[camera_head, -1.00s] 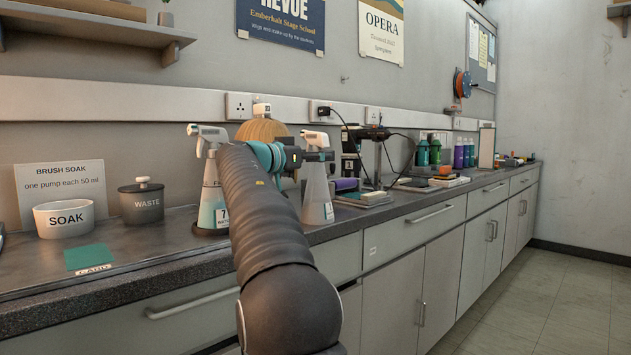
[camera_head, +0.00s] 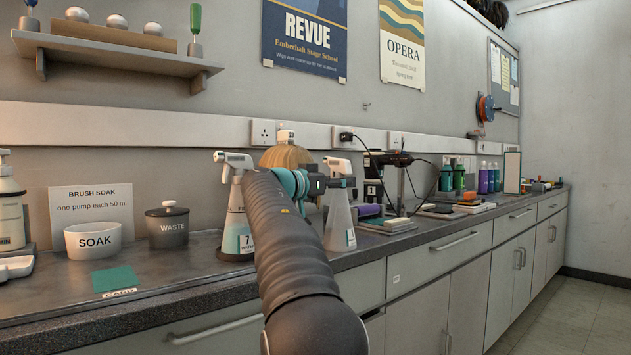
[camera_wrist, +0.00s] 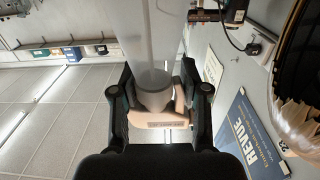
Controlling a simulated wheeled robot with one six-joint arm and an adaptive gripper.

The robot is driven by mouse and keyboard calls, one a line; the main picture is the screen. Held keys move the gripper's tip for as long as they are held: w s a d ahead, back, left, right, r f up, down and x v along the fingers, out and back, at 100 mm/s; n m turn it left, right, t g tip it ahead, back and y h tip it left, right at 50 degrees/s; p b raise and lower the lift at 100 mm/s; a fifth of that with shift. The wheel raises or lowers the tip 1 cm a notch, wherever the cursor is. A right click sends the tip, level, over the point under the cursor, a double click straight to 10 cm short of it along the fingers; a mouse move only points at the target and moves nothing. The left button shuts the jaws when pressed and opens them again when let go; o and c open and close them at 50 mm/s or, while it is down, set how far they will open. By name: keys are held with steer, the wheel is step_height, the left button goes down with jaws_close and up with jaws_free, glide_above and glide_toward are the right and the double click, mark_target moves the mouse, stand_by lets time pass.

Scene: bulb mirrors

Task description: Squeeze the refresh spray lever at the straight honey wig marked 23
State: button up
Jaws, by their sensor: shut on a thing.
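The honey wig (camera_head: 285,157) stands against the wall behind my arm, mostly hidden. A small white tag is above it, too small to read. Brown hair (camera_wrist: 298,85) shows at the right of the wrist view. In front of the wig, to the right, stands a translucent spray bottle (camera_head: 338,228) with a pale spray head (camera_head: 340,165). My gripper (camera_head: 333,183) is at that head. In the wrist view its two fingers (camera_wrist: 158,98) are shut on the spray head (camera_wrist: 158,119), around its grey collar. The lever itself is hidden.
Another spray bottle (camera_head: 238,225), labelled 7, stands left of my arm. A soak bowl (camera_head: 92,240), waste pot (camera_head: 167,227) and green card (camera_head: 115,279) are farther left.

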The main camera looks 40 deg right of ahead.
steer(key=shift+s+b, duration=0.2)
steer(key=shift+b, duration=0.15)
stand_by(0.3)
steer(key=o, duration=0.3)
steer(key=shift+w, duration=0.45)
stand_by(1.0)
